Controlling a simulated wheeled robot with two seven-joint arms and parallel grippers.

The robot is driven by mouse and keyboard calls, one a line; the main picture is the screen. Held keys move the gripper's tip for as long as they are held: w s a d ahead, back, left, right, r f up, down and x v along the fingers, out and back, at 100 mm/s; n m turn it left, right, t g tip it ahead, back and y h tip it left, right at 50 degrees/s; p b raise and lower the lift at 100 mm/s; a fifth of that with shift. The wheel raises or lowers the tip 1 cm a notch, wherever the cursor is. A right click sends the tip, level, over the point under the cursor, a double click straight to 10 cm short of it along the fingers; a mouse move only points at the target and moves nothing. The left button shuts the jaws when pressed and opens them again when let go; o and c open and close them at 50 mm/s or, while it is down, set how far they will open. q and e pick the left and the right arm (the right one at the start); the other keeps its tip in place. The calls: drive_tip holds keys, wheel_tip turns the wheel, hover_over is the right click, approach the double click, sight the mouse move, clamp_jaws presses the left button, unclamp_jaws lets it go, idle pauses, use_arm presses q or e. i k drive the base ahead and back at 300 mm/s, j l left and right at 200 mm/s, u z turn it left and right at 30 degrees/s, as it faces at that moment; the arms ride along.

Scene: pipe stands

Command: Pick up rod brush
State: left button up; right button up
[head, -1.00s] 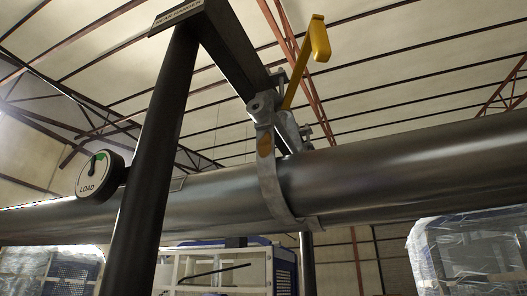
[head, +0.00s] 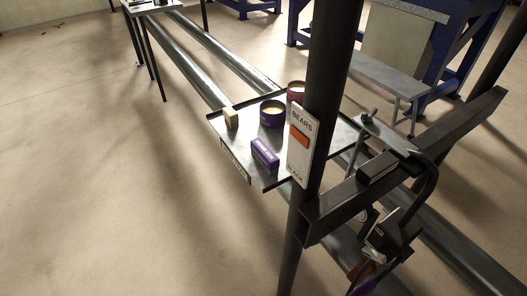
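I cannot clearly make out a rod brush in the head view. Neither of my grippers is in view.
The dark post (head: 333,60) carries a white sign (head: 303,150) and joins a dark beam (head: 400,170) with a clamp on it. Long pipes (head: 195,70) lie behind the tray. A bench (head: 388,75) stands at the back. The floor at the left is clear.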

sight(268, 159)
drive_tip(key=i+j+z, duration=0.2)
drive_tip(key=j, duration=0.3)
drive_tip(key=i+j+z, duration=0.2)
drive_tip(key=j, duration=0.25)
drive_tip(key=j+z, duration=0.2)
drive_tip(key=j, duration=0.3)
